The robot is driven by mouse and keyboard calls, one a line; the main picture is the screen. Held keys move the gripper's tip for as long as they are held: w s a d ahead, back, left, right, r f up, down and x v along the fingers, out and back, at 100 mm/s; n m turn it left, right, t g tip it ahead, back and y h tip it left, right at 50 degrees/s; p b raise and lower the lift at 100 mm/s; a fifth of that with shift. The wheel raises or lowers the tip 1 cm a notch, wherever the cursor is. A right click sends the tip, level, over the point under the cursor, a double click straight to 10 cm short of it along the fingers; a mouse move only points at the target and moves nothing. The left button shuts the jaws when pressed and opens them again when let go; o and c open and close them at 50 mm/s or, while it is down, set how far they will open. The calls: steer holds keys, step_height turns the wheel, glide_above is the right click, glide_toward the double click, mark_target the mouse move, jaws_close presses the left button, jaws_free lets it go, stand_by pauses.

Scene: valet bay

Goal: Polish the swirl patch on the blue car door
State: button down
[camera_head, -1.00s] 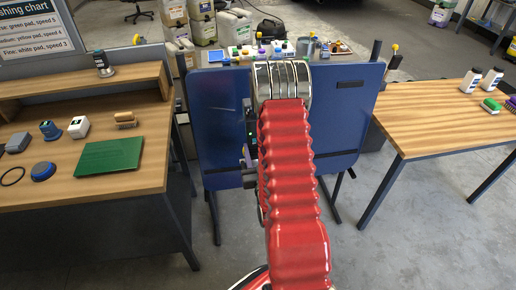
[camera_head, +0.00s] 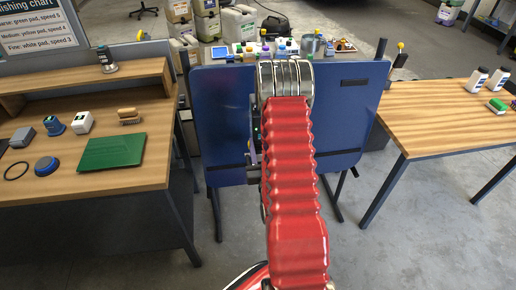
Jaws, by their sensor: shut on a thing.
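The blue car door (camera_head: 340,115) stands upright on a dark stand straight ahead. Its middle is covered by my red-sleeved arm. I cannot clearly make out the swirl patch on its visible surface. My gripper (camera_head: 254,145) is mostly hidden behind the arm, in front of the door. Only a dark strip with a small green light shows at the arm's left edge. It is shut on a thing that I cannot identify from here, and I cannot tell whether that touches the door.
The left bench (camera_head: 40,195) holds a green board (camera_head: 112,153), a blue round pad (camera_head: 46,166), a brush (camera_head: 129,116) and small devices. A polishing chart (camera_head: 38,22) hangs behind it. The right table (camera_head: 430,115) carries bottles (camera_head: 476,79). Bottles crowd a surface behind the door.

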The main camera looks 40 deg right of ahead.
steer(key=shift+f+x, duration=0.25)
steer(key=shift+x, duration=1.1)
steer(key=shift+f+x, duration=0.2)
steer(key=shift+x, duration=1.15)
steer(key=shift+f+x, duration=0.2)
steer(key=shift+x, duration=0.8)
steer(key=shift+s+d, duration=0.15)
steer(key=shift+d, duration=0.15)
steer(key=shift+s+d, duration=0.35)
steer(key=shift+d, duration=0.3)
steer(key=shift+s+d, duration=0.2)
steer(key=shift+d, duration=0.2)
stand_by(0.4)
steer(key=shift+s+d, duration=0.2)
steer(key=shift+d, duration=0.05)
steer(key=shift+s+d, duration=0.45)
steer(key=shift+d, duration=0.15)
stand_by(0.4)
steer(key=shift+s+d, duration=0.15)
steer(key=shift+d, duration=0.15)
steer(key=shift+s+d, duration=0.15)
steer(key=shift+d, duration=0.2)
